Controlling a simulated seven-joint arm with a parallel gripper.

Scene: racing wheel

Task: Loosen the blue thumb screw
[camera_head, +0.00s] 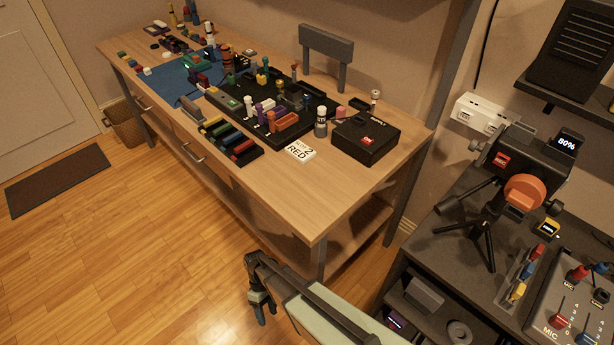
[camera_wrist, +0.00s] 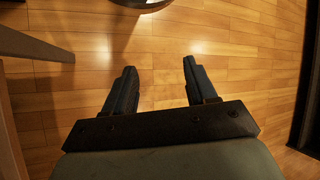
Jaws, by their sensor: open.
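My gripper (camera_head: 265,310) hangs over the wooden floor in front of the workbench, low in the head view. In the wrist view my gripper (camera_wrist: 159,68) has its two dark fingers spread wide, with only floor between them. It is open, empty and clear of the bench. I cannot pick out the blue thumb screw for certain in either view. Several small coloured parts stand on the black tray (camera_head: 246,130) on the bench, and some have blue on them, but they are too small to tell apart.
The wooden workbench (camera_head: 318,215) carries a blue mat (camera_head: 177,82), a black box (camera_head: 366,141) and a white card reading RED (camera_head: 300,152). A dark equipment stand (camera_head: 420,235) at the right holds a tripod device (camera_head: 485,232). The floor (camera_head: 130,250) in front of the bench is open.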

